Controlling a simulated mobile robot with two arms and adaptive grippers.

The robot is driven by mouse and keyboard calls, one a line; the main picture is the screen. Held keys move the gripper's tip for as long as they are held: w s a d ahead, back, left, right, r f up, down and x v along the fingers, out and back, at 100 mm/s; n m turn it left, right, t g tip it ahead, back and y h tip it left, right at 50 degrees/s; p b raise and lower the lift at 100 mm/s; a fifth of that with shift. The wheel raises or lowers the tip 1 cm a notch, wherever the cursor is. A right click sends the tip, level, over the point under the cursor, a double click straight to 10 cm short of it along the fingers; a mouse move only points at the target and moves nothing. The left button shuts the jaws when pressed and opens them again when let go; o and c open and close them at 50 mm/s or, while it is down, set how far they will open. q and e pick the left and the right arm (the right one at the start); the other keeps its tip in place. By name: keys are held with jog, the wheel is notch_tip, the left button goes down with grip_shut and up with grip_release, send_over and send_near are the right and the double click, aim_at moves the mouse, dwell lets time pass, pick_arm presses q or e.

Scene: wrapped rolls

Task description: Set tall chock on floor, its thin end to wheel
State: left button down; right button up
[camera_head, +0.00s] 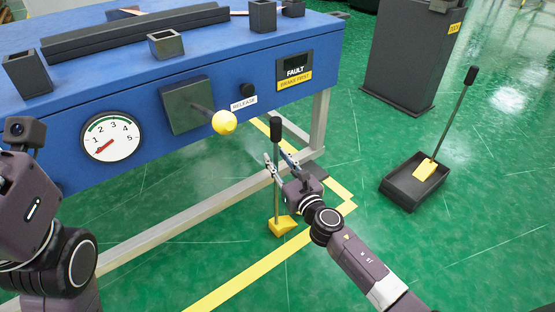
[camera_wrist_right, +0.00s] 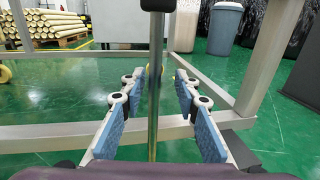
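A chock (camera_head: 283,226), a yellow wedge on an upright metal rod with a black grip, is on or just above the green floor beside the blue bench. My right gripper (camera_head: 278,160) is around its rod. In the right wrist view, the rod (camera_wrist_right: 155,100) stands between the blue finger pads, with gaps on both sides, so the gripper is open. A second yellow chock (camera_head: 426,169) with a slanted rod and black grip lies in a black tray. I cannot tell which chock is taller.
The blue bench (camera_head: 215,55) has a yellow-knobbed lever (camera_head: 225,121), a gauge (camera_head: 110,137) and a FAULT panel (camera_head: 295,71). Its grey frame rail (camera_head: 150,233) runs low behind the rod. The black tray (camera_head: 400,190) is at right. Floor at lower right is clear.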

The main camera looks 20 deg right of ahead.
jog(key=s+d, duration=0.1)
jog(key=s, duration=1.1)
jog(key=shift+d, duration=0.4)
